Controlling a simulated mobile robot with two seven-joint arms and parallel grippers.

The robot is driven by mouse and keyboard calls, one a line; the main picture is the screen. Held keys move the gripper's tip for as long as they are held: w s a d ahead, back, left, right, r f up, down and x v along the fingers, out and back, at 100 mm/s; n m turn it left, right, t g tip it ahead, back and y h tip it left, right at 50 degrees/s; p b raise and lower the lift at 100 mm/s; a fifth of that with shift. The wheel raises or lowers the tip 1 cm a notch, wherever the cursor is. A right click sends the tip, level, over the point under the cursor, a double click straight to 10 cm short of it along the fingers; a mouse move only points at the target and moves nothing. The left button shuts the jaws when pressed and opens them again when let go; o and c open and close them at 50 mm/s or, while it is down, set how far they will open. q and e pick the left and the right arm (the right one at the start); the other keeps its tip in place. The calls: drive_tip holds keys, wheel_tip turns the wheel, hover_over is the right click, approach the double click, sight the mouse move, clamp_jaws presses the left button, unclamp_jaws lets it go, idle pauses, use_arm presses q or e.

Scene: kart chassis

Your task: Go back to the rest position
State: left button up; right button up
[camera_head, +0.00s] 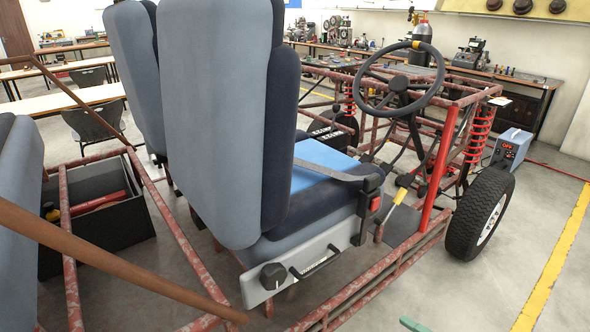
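The kart chassis, a red tubular frame (330,321), fills the middle of the head view. Its grey-blue front seat (212,110) stands with its back toward me, and a second seat (137,65) stands to its left. The steering wheel (437,78) is beyond the front seat. Neither of my grippers shows in this view. A small green piece (412,325) just enters at the bottom edge, and I cannot tell what it is.
A brown bar (110,260) crosses close in front at lower left. A black box (108,216) holds red and yellow items. A front wheel (480,214) and a blue-grey device (511,150) stand at right. Open floor with a yellow line (556,262) lies at lower right.

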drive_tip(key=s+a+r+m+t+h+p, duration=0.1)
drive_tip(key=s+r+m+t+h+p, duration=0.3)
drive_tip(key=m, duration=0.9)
use_arm(q)
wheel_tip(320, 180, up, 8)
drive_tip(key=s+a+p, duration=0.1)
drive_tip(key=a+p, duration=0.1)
drive_tip(key=p, duration=0.3)
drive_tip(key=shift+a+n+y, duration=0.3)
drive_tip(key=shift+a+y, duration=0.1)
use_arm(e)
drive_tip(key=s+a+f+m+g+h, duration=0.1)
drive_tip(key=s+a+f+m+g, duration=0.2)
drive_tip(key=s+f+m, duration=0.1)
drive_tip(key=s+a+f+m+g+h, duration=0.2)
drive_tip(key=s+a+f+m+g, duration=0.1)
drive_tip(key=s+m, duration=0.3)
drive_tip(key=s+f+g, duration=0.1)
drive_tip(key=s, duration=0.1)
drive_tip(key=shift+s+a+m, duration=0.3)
